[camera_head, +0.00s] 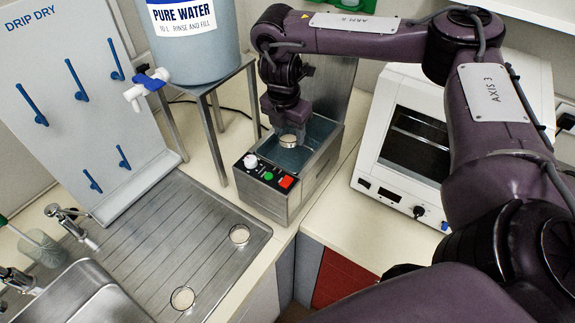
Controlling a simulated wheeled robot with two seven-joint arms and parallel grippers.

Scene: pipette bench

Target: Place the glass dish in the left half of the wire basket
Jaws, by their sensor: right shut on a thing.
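My right gripper (287,122) points down over the open tank of a steel bath (264,206) and is shut on a small round glass dish (288,141). The dish hangs at the tank's mouth, over blue-grey water. I cannot make out the wire basket clearly; the gripper and dish cover part of the tank. Two more glass dishes lie on the steel drainboard, one near its right corner (239,235) and one near its front edge (183,298). My left gripper is not in view.
A lid (330,85) stands open behind the bath. A white oven (400,140) stands to the right. A water tank (195,45) on a metal stand (216,130) is at the left. A drip-dry pegboard (75,120) rises behind the drainboard (165,235). Bare counter lies between bath and oven.

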